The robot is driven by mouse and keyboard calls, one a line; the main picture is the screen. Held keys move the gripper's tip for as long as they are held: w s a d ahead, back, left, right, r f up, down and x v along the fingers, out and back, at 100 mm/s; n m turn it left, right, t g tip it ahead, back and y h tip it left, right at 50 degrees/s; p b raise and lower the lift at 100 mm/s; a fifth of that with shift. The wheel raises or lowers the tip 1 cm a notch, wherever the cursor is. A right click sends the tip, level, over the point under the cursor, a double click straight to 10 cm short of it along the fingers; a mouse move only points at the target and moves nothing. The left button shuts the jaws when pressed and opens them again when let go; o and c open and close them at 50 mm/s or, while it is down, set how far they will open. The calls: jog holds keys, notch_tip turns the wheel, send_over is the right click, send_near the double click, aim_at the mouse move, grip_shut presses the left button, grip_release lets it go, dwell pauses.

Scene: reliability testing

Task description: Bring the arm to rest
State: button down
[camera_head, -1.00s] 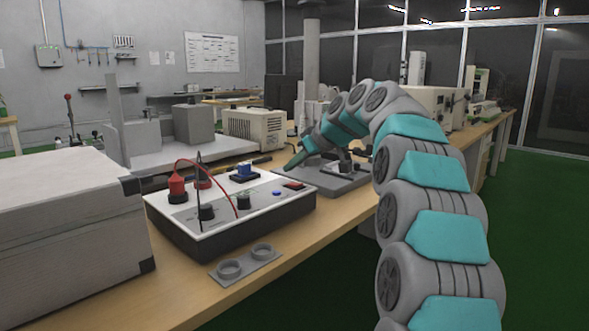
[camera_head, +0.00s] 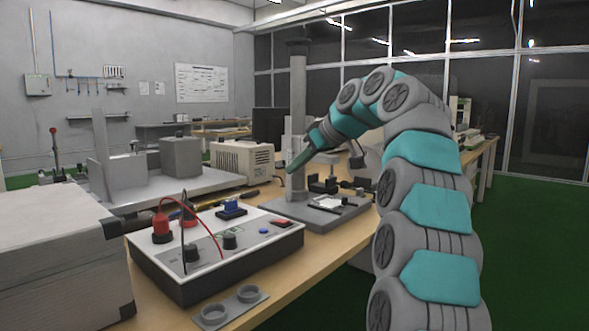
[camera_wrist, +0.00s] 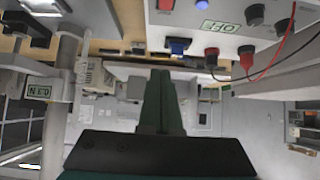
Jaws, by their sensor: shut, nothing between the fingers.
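My arm (camera_head: 428,215), grey with teal panels, rises on the right of the head view and bends over to the left at the top. My gripper (camera_head: 291,171) points down and left, above the bench near the grey metal stand. Its fingers are together with nothing between them. In the wrist view the gripper (camera_wrist: 160,75) shows as dark green fingers pressed together in the middle. The gripper is apart from the things on the bench.
A control box (camera_head: 270,247) with knobs and red and black leads sits on the wooden bench (camera_head: 305,268). A metal stand (camera_head: 325,215) with a post is behind it. A large grey case (camera_head: 60,265) stands at the left. Green floor (camera_head: 530,240) is free at the right.

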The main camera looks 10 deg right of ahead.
jog(key=s+a+f+m+g+h, duration=0.1)
jog(key=s+a+f+m+g, duration=0.2)
jog(key=s+f, duration=0.55)
jog(key=s+a+f+m+g+h, duration=0.1)
jog(key=s+a+f+g, duration=0.1)
jog(key=s+a+f, duration=0.5)
jog(key=s+d+f+m+g+h, duration=0.1)
jog(key=s+d+f, duration=0.1)
jog(key=s+f, duration=0.5)
jog(key=s+d+f+m+g+h, duration=0.1)
jog(key=s+f, duration=0.6)
jog(key=s, duration=0.8)
jog(key=s+d+f+m+g+h, duration=0.1)
jog(key=s+d+f, duration=0.3)
jog(key=s+f, duration=0.4)
jog(key=s+g, duration=0.1)
jog(key=s, duration=0.2)
jog(key=shift+s+d+g+h, duration=0.25)
jog(key=shift+s+g+h, duration=0.1)
jog(key=shift+g+h, duration=0.05)
